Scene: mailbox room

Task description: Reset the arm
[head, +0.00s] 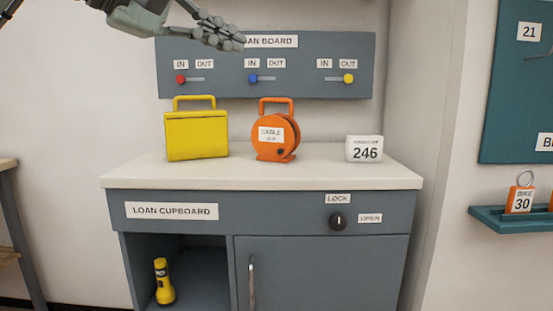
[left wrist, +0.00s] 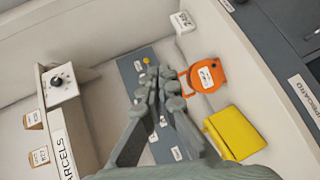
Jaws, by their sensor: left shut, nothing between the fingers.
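My left gripper (head: 238,42) is shut and empty. In the head view it is in the upper left, in front of the top edge of the blue-grey loan board (head: 300,88), and its tips cover the start of the board's title. In the left wrist view the gripper (left wrist: 160,76) lies over the loan board (left wrist: 130,68) and hides part of it. The red knob (head: 181,79) and blue knob (head: 253,78) are under IN; the yellow knob (head: 348,78) is under OUT. My right gripper is not in view.
A yellow box (head: 197,137), an orange cable reel (head: 272,143) and a white 246 block (head: 364,150) stand on the loan cupboard's pale top (head: 130,176). A black dial (head: 338,221) is below. A yellow flashlight (head: 164,282) stands in the open compartment.

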